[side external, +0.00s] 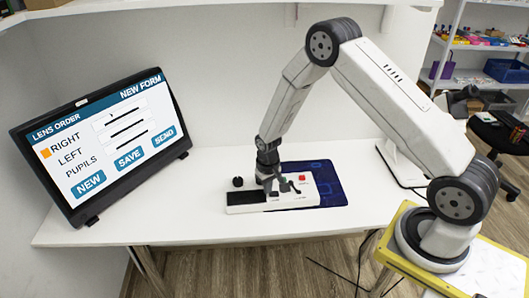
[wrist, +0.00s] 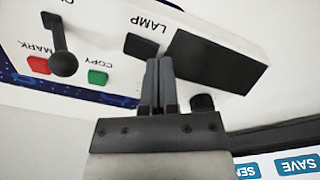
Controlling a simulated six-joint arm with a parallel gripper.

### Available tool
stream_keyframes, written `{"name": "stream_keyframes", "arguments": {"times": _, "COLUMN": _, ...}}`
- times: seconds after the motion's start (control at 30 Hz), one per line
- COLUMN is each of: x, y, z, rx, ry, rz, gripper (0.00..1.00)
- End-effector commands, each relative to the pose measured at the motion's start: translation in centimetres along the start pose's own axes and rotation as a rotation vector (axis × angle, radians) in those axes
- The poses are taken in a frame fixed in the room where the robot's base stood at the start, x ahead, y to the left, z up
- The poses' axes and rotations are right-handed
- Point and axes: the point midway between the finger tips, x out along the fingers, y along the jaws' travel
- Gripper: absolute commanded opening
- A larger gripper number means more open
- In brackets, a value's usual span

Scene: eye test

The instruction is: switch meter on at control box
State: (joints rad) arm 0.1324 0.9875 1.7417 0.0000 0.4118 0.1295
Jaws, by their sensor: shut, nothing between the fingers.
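The white control box (side external: 300,200) lies on the table, partly on a dark blue mat. In the wrist view it appears upside down, with a dark blank panel (wrist: 215,58), a black button by the word LAMP (wrist: 141,45), a green COPY button (wrist: 98,77), a red MARK button (wrist: 38,64) and a black ball-ended lever (wrist: 64,63). I read no "meter" label; one label at the top edge is cut off. My gripper (wrist: 159,66) is shut and empty, its tips near the LAMP button and the panel's edge. In the side view my gripper (side external: 268,188) is low over the box.
A monitor (side external: 98,145) at left shows a lens order form, with an orange square beside RIGHT. A round black knob (side external: 238,182) is by the box's back left; it also shows in the wrist view (wrist: 203,103). The blue mat (side external: 329,185) reaches right. The table front is clear.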

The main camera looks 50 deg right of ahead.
Motion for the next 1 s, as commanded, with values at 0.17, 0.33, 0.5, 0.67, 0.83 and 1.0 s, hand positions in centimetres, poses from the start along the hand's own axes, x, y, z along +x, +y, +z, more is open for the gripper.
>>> {"name": "stream_keyframes", "arguments": {"times": 0.17, "x": 0.2, "y": 0.0, "z": 0.0, "rx": 0.0, "ry": 0.0, "rz": 0.0, "gripper": 0.0}}
{"name": "stream_keyframes", "arguments": {"times": 0.33, "x": 0.3, "y": 0.0, "z": 0.0, "rx": 0.0, "ry": 0.0, "rz": 0.0, "gripper": 0.0}}
{"name": "stream_keyframes", "arguments": {"times": 0.5, "x": -0.2, "y": 0.0, "z": 0.0, "rx": 0.0, "ry": 0.0, "rz": 0.0, "gripper": 0.0}}
{"name": "stream_keyframes", "arguments": {"times": 0.67, "x": -1.0, "y": 0.0, "z": 0.0, "rx": 0.0, "ry": 0.0, "rz": 0.0, "gripper": 0.0}}
{"name": "stream_keyframes", "arguments": {"times": 0.83, "x": -2.0, "y": 0.0, "z": 0.0, "rx": 0.0, "ry": 0.001, "rz": 0.0, "gripper": 0.0}}
{"name": "stream_keyframes", "arguments": {"times": 1.0, "x": -3.0, "y": 0.0, "z": 0.0, "rx": 0.0, "ry": 0.0, "rz": 0.0, "gripper": 0.0}}
